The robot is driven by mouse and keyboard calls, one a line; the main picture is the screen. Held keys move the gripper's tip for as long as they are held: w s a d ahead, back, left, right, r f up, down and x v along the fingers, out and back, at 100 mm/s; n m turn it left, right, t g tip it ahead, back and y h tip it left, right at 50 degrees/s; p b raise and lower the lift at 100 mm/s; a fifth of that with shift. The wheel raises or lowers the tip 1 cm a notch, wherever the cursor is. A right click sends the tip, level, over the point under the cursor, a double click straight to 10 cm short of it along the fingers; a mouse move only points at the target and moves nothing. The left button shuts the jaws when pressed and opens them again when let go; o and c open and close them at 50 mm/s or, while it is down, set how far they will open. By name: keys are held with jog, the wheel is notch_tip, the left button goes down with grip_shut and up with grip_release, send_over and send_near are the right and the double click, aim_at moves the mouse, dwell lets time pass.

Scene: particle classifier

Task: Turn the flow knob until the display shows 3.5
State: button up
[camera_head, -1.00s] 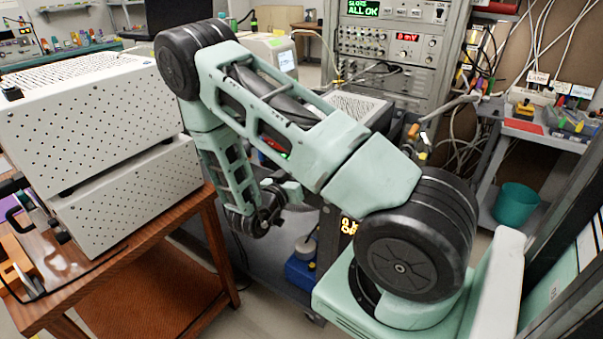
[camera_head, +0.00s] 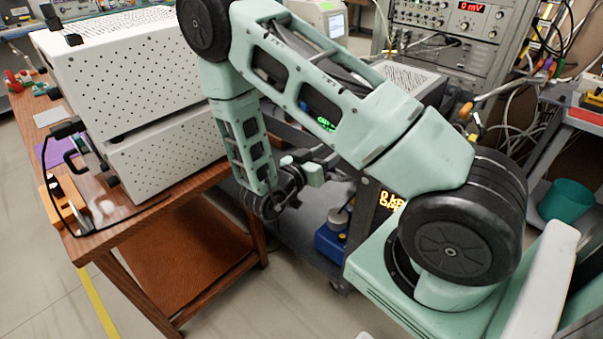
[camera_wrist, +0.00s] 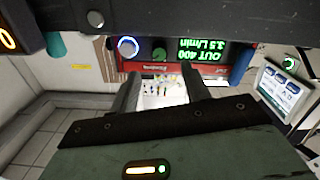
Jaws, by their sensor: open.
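In the wrist view, which shows the panel upside down, a green-lit display (camera_wrist: 203,50) appears to read 3.5 L/min, with OUT 400 on another line. Left of it is a dark green knob (camera_wrist: 158,53), and further left a pale round knob with a blue-lit ring (camera_wrist: 128,47). I cannot tell from labels which is the flow knob. My gripper (camera_wrist: 161,80) is open, its two fingers apart and nothing seen between them. The fingertips lie just below the knobs in the picture; I see no grip on either. In the head view my arm mostly hides the panel.
In the head view, white perforated boxes (camera_head: 150,90) stand on a brown wooden table (camera_head: 215,190) at left. A grey instrument rack (camera_head: 450,45) stands behind my arm. A blue item (camera_head: 330,241) sits low on the cart, and a teal bin (camera_head: 568,200) at right. Floor shows at front left.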

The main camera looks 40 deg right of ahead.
jog(key=a+b, duration=0.1)
jog(key=a, duration=0.9)
jog(key=shift+s, duration=0.35)
jog(key=w+a+n+t+y+p, duration=0.1)
jog(key=w+a+n+t+y, duration=0.2)
jog(key=w+a+t+y, duration=0.5)
jog(key=s+a+r+n+g+y, duration=0.1)
jog(key=a+r+n+y, duration=0.2)
jog(key=a, duration=0.4)
jog(key=s+a+r+n+g+y+p, duration=0.1)
jog(key=s+a+r+n+y, duration=0.15)
jog(key=a+y, duration=0.3)
jog(key=s+a+r+n+g+y, duration=0.1)
jog(key=a+n+y, duration=0.25)
jog(key=a, duration=0.35)
jog(key=s+a+r+n+g+y, duration=0.2)
jog(key=s+a+r+n+g, duration=0.15)
jog(key=s, duration=0.45)
jog(key=s+d+r+n+g+h+p, duration=0.1)
jog(key=s+d+r+n+g+h, duration=0.1)
jog(key=s+d+n, duration=0.4)
jog(key=s+d+r+h, duration=0.1)
jog(key=s+d+r, duration=0.1)
jog(key=s, duration=0.3)
jog(key=shift+s+g, duration=0.2)
jog(key=shift+g, duration=0.15)
